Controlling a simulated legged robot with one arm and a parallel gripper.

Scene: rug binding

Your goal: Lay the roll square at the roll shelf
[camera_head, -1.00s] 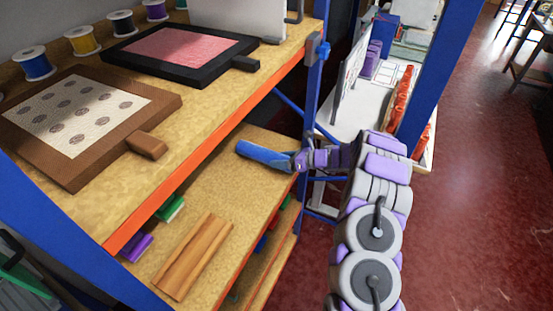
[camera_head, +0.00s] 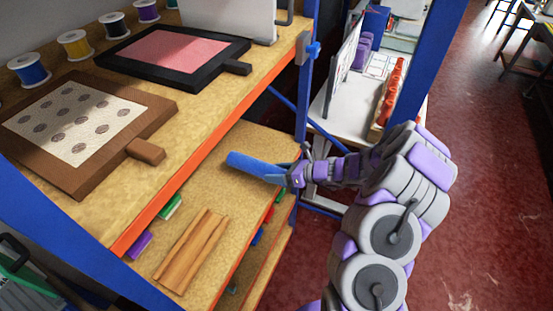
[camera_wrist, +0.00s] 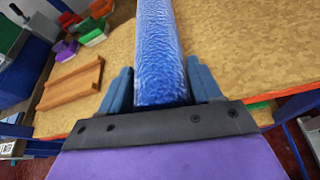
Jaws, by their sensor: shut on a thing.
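The blue roll (camera_head: 253,165) is held by one end in my gripper (camera_head: 292,174). It points left over the lower wooden shelf (camera_head: 262,142), under the upper shelf's orange edge. In the wrist view the roll (camera_wrist: 158,50) runs straight out from between the two blue-grey fingers of my gripper (camera_wrist: 161,92), which are shut on it. The shelf board (camera_wrist: 245,50) shows behind it. Whether the roll touches the board is hard to tell.
A ribbed wooden piece (camera_head: 190,250) lies at the near end of the lower shelf. The upper shelf holds a brown framed screen (camera_head: 85,125), a black framed pink screen (camera_head: 172,54) and several spools. A blue post (camera_head: 306,80) stands close behind my gripper.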

